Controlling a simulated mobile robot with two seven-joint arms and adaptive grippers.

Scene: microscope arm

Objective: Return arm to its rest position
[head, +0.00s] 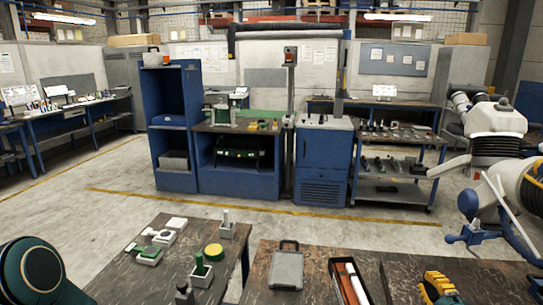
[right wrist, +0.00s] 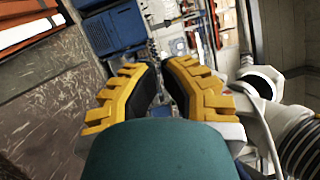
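The microscope arm (head: 495,125) is a large white jointed arm at the right edge of the head view. It has a dark ribbed sleeve, a white lower body and a blue-grey handle-like part (head: 470,236). In the right wrist view its white parts and ribbed sleeve (right wrist: 305,140) show at the right, beyond and beside my fingers. My right gripper (head: 480,283) is at the bottom right of the head view, apart from the arm. Its yellow fingers with black pads (right wrist: 162,72) stand apart with nothing between them. My left gripper is out of view; only my dark green left arm link shows.
A dark worktable (head: 430,268) runs along the bottom, with a grey case (head: 287,270) and a red-and-white tray (head: 348,282). A left table (head: 125,272) holds white and green small parts. Open floor lies beyond, before blue cabinets (head: 325,160).

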